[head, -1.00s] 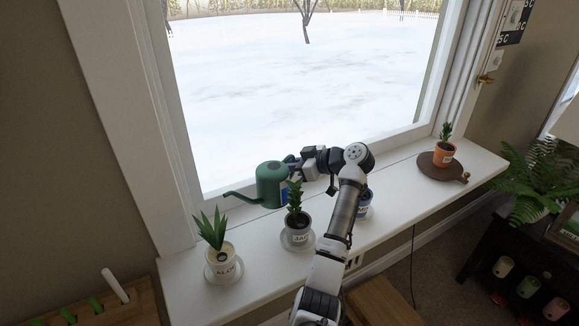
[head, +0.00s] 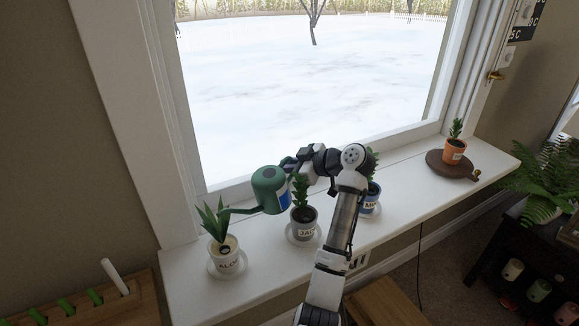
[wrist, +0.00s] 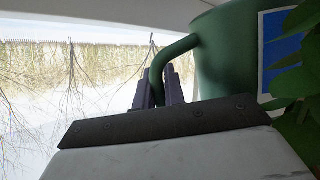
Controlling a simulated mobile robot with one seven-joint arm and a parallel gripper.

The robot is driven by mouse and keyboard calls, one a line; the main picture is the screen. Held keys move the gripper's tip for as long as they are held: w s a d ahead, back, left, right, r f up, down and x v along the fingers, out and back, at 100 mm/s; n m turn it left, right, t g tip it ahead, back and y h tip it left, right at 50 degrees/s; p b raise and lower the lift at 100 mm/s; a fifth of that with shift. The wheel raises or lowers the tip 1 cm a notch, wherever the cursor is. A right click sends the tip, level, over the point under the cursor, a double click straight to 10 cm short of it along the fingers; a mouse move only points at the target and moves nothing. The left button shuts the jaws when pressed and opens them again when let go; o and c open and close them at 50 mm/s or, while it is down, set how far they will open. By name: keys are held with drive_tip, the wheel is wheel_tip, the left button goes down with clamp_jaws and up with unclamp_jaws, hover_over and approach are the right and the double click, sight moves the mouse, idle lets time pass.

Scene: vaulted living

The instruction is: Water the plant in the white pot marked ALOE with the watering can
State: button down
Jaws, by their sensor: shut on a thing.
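The green watering can (head: 268,189) is held above the windowsill by my gripper (head: 288,163), tilted with its spout toward the left. Its spout tip is close to the leaves of the aloe; I cannot tell whether it is right over the soil or whether water flows. The white pot marked ALOE (head: 229,263) stands on a saucer at the sill's left end, with spiky leaves. In the wrist view my gripper (wrist: 159,92) is shut on the handle of the can (wrist: 228,55).
A grey pot marked JAD (head: 304,229) with a leafy plant stands just right of the can. A blue pot (head: 371,199) is behind my arm. The window is behind the sill.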

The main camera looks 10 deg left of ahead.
drive_tip(key=shift+s+a+r+n+t+h+b, duration=0.55)
drive_tip(key=shift+s+r+n+t, duration=0.5)
drive_tip(key=shift+r, duration=2.2)
drive_tip(key=shift+s+a+r+n+t+h+b, duration=0.55)
drive_tip(key=shift+r+n, duration=0.8)
drive_tip(key=shift+r, duration=1.85)
drive_tip(key=w+d+f+m+g+y+p, duration=0.2)
drive_tip(key=w+d+f+m+g+p, duration=0.2)
drive_tip(key=f, duration=0.8)
drive_tip(key=w+m+p, duration=0.2)
drive_tip(key=p, duration=0.1)
drive_tip(key=shift+w+m+y, duration=0.2)
drive_tip(key=shift+m+y, duration=0.2)
